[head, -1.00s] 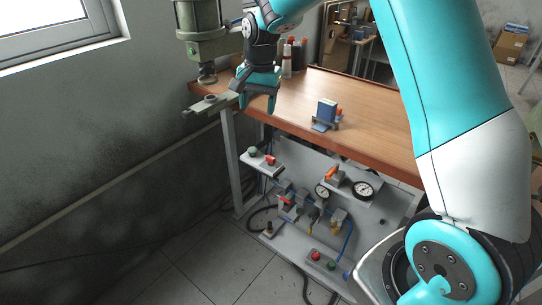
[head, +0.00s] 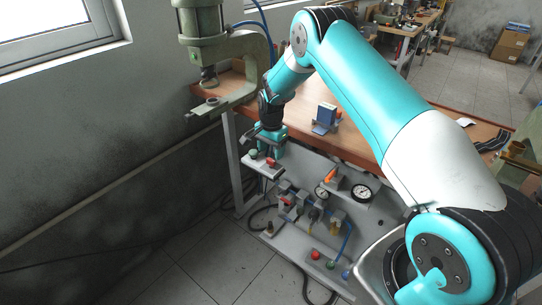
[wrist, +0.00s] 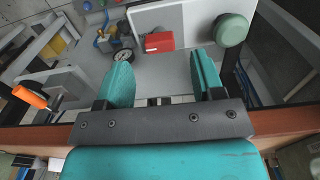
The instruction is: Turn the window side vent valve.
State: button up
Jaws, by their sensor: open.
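My gripper (head: 268,150) hangs just past the bench's near edge, fingers down over a small grey bracket. In the wrist view the gripper (wrist: 160,72) is open, with nothing between its two teal fingers. The bracket carries a red piece (head: 270,163) and a green round knob (head: 253,153). In the wrist view the red block (wrist: 160,41) shows beyond and between the fingertips, and the green knob (wrist: 231,29) lies beyond the right finger. The red piece may be the window side vent valve; I cannot tell surely. An orange lever (head: 330,174) stands farther right on the panel.
The grey panel (head: 290,240) below holds gauges (head: 361,192), fittings, hoses and coloured buttons. A green press (head: 208,60) stands left of my arm. A blue block (head: 326,115) sits on the wooden bench (head: 355,140). The floor at front left is clear.

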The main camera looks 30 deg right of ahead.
aim_at(271, 160)
jog(key=shift+f, duration=2.1)
jog(key=c, duration=0.9)
jog(key=shift+c, duration=0.2)
